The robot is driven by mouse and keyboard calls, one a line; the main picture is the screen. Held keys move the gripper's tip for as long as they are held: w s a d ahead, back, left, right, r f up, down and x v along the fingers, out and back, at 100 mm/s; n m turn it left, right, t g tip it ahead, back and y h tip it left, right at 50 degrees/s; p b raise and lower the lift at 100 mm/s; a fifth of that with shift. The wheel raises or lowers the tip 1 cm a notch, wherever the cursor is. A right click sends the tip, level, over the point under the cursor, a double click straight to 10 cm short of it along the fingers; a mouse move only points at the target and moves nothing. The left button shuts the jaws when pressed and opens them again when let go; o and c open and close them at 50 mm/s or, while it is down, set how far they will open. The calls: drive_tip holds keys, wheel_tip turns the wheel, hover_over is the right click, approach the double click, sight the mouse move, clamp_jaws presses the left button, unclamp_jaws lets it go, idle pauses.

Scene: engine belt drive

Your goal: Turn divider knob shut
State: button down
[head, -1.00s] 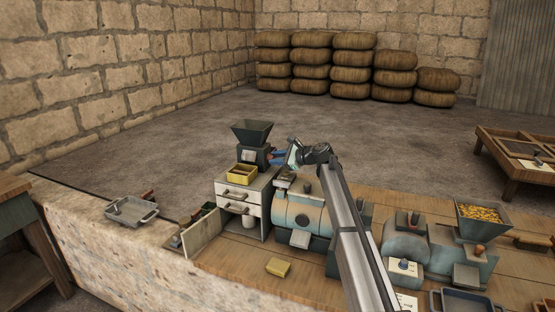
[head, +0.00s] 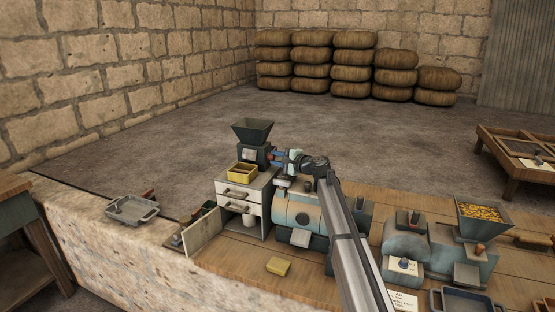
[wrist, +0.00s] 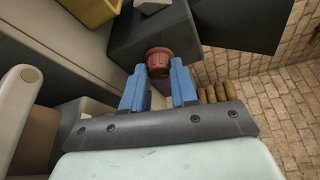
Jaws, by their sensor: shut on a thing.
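The divider knob (wrist: 159,60) is a reddish-brown ridged cap on the side of a dark box-shaped machine (head: 254,155) with a flared hopper on top. In the wrist view the knob sits between the tips of my gripper's blue fingers (wrist: 158,84), and my gripper is shut on it. In the head view my gripper (head: 276,158) reaches the right side of the dark machine from the right. The knob is hidden there by the fingers. How far the knob is turned cannot be told.
The dark machine stands on a white drawer cabinet (head: 228,209), beside a yellow open box (head: 242,179). A blue-grey engine (head: 298,212) sits just right of the cabinet, below my arm. A yellow block (head: 278,267) lies on the bench front.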

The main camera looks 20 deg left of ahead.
idle(0.4)
drive_tip(key=c, duration=0.9)
unclamp_jaws()
drive_tip(key=v, duration=1.3)
drive_tip(key=shift+s+d+f, duration=0.1)
drive_tip(key=shift+s+d, duration=0.15)
drive_tip(key=shift+d, duration=0.1)
